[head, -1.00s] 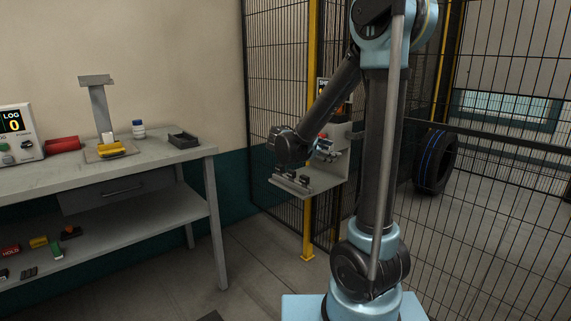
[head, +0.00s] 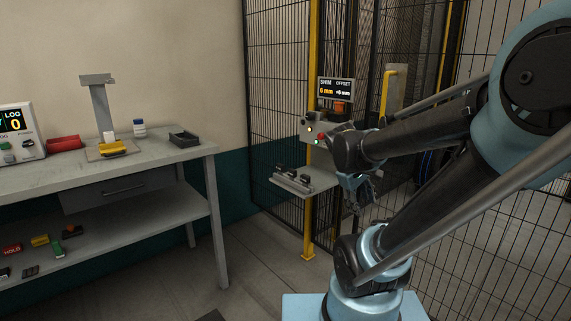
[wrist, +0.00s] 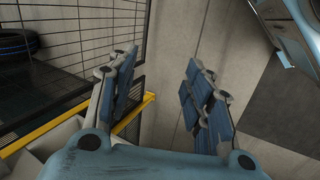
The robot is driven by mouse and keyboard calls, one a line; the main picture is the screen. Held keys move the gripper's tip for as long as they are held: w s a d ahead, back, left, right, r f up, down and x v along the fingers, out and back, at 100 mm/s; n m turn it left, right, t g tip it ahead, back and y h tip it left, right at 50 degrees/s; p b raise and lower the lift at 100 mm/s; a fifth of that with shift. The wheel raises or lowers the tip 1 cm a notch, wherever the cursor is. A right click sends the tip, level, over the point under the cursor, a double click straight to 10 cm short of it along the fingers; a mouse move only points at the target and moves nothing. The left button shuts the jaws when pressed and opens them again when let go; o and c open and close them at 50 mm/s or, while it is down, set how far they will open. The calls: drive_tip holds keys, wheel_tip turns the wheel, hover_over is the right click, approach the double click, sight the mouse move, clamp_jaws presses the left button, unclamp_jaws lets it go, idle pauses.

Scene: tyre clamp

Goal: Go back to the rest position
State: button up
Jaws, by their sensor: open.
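My gripper (head: 358,188) is at the right of the head view, in front of the fence and to the right of the small shelf with the control box. It points down and holds nothing. My arm is folded back toward the right side of the head view.
A control box (head: 312,130) with lit buttons and a display (head: 336,88) reading 6 mm sits above a shelf (head: 305,183) on the yellow post. A grey workbench (head: 110,172) stands left. A tyre (wrist: 18,42) lies behind the mesh fence (head: 278,100).

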drive_tip(key=s+a+f+m+y, duration=0.4)
drive_tip(key=s+a+f+m, duration=0.1)
drive_tip(key=s, duration=0.4)
drive_tip(key=shift+s+a+f+m+g, duration=0.15)
drive_tip(key=shift+s+f+m+g, duration=0.2)
drive_tip(key=shift+m, duration=0.45)
drive_tip(key=shift+w+f, duration=0.15)
drive_tip(key=shift+w, duration=0.3)
